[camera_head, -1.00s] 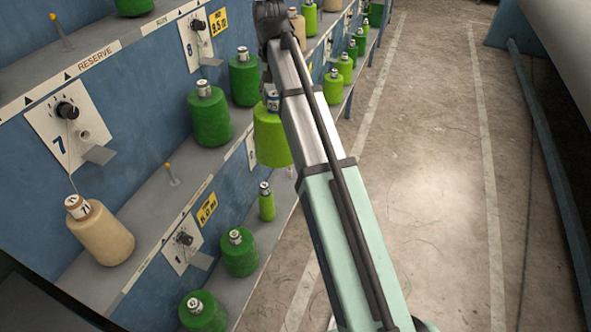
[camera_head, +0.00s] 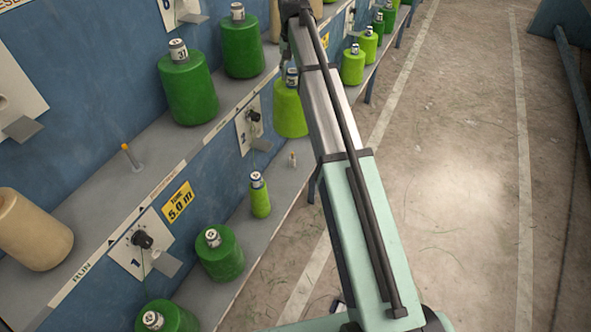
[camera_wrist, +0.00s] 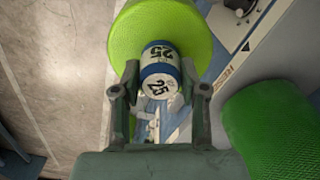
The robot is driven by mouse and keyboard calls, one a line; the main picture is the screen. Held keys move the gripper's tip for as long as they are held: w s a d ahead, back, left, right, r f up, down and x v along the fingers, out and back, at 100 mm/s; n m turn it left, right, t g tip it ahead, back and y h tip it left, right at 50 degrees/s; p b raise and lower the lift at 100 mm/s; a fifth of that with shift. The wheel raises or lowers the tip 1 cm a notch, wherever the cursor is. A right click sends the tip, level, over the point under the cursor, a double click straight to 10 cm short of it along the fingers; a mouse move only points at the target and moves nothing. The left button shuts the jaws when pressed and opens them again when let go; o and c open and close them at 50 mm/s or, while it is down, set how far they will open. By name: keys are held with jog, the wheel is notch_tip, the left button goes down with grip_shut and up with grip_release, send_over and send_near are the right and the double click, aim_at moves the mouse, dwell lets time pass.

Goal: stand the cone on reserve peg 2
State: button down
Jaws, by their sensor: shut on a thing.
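The lime-green cone (camera_head: 289,112) hangs roughly upright behind my arm, over the front edge of the lower shelf. In the wrist view the cone (camera_wrist: 165,28) has a blue-and-white tube top marked 25. My gripper (camera_wrist: 160,84) is shut on that tube top. In the head view the gripper is mostly hidden by my arm. A bare, pale peg (camera_head: 292,160) stands on the lower shelf, below the held cone and right of a slim green cone (camera_head: 260,197). The plate marked 2 (camera_head: 249,125) is on the wall behind. I cannot read a label for this peg.
A bare orange-tipped peg (camera_head: 130,157) stands on the upper shelf. Dark green cones (camera_head: 187,88) (camera_head: 219,254) and a beige cone (camera_head: 32,230) occupy the shelves. In the wrist view a green cone (camera_wrist: 272,130) is close on the right. The aisle floor (camera_head: 440,180) is clear.

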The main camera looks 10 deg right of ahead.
jog(key=w+f+b, duration=0.2)
jog(key=f, duration=1.2)
jog(key=w+f+b, duration=0.2)
jog(key=w+f, duration=0.1)
jog(key=f, duration=1.1)
jog(key=shift+w+d+f+b, duration=0.2)
jog(key=shift+d+b, duration=0.1)
jog(key=shift+b, duration=0.1)
jog(key=c, duration=1)
grip_release()
jog(key=shift+f, duration=0.1)
jog(key=o, duration=0.4)
